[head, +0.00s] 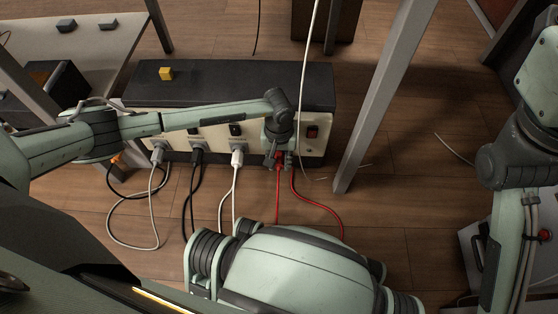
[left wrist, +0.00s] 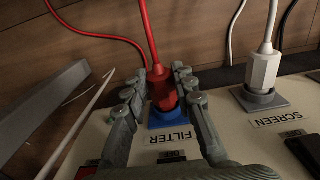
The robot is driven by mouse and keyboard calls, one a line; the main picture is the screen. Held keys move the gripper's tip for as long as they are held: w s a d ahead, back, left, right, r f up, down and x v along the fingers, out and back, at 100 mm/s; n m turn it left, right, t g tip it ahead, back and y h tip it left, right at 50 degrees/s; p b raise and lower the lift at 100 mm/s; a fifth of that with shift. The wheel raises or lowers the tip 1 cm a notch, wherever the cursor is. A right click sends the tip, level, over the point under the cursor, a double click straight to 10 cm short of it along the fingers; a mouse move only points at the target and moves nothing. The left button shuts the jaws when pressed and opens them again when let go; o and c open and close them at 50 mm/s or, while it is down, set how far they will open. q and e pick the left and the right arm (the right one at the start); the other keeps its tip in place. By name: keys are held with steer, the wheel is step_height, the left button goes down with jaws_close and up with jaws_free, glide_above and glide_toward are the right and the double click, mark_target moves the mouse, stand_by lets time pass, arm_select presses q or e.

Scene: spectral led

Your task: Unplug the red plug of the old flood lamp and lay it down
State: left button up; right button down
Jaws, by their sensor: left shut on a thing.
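The red plug (left wrist: 162,88) stands at the blue socket (left wrist: 168,119) labelled FILTER in the left wrist view. Its lower end meets the socket; I cannot tell how deep it sits. My left gripper (left wrist: 160,84) is shut on the plug, one finger on each side. In the head view the left gripper (head: 279,158) is at the right part of the cream power strip (head: 315,149), mostly hiding the red plug. A red cord (head: 277,200) runs down from it. The flood lamp cannot be made out. My right arm shows at the right, its gripper out of frame.
A white plug (left wrist: 264,68) sits in a grey socket labelled SCREEN, beside the red one. Black and grey plugs stand further left. A yellow cube (head: 166,73) lies on the strip's dark top. A metal post (head: 385,95) stands right of the strip. Another red cord (head: 325,208) curves across the floor.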

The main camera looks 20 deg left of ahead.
arm_select(q)
jaws_close()
steer(key=shift+s, duration=0.2)
steer(key=shift+s+d+p, duration=0.2)
steer(key=shift+s+p, duration=0.15)
steer(key=shift+s, duration=0.2)
steer(key=shift+s+d+p, duration=0.15)
steer(key=shift+s+p, duration=0.15)
steer(key=shift+s, duration=0.25)
steer(key=shift+s, duration=0.2)
steer(key=shift+s+d+p, duration=0.2)
steer(key=shift+s+p, duration=0.1)
steer(key=shift+s, duration=0.25)
